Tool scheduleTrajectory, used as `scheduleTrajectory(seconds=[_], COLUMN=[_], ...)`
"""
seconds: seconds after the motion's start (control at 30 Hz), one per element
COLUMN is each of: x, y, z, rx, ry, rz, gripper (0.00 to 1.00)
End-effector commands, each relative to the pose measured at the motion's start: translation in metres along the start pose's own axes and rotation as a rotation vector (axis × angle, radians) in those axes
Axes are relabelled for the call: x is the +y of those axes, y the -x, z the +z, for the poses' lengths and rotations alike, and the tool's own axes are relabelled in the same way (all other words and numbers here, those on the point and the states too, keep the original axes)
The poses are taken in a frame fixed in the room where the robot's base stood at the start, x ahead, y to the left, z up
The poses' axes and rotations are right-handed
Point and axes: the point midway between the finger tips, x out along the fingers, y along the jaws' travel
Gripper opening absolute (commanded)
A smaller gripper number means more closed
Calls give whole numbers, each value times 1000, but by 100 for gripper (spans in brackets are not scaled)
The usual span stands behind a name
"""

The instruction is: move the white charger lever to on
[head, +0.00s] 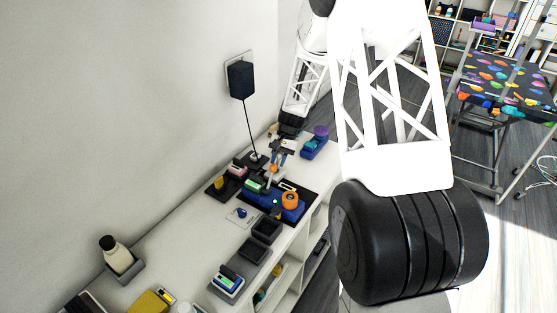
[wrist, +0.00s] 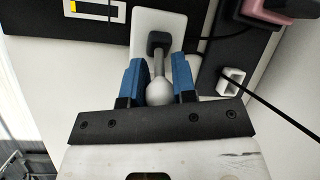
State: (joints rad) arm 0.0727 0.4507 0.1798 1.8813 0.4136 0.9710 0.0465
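In the wrist view, a lever with a grey stalk and a rounded white knob (wrist: 160,92) rises from a dark pivot on a white plate (wrist: 146,20). My gripper (wrist: 157,66) is open, with one blue finger on each side of the lever. I cannot tell whether either finger touches it. No on or off marking is readable. In the head view, my gripper (head: 283,146) is small and sits over the far part of the bench; the lever is hard to make out there.
A black wall box (head: 241,80) has a cable running down to the bench. In the wrist view, a white cable piece (wrist: 232,80) lies right of my fingers. A blue device (head: 283,205) with an orange round part, dark trays (head: 267,229) and a bottle (head: 116,250) stand on the bench.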

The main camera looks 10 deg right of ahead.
Motion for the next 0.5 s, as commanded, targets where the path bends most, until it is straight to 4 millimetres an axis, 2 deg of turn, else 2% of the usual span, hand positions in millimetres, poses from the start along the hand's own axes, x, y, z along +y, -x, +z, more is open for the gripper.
scheduleTrajectory(seconds=[0.03, 0.07, 0.5], x=[0, 0, -1], y=[0, 0, 1], z=[0, 0, 2], rx=[0, 0, 44], ry=[0, 0, 3], rz=[0, 0, 17], gripper=[7, 2, 2])
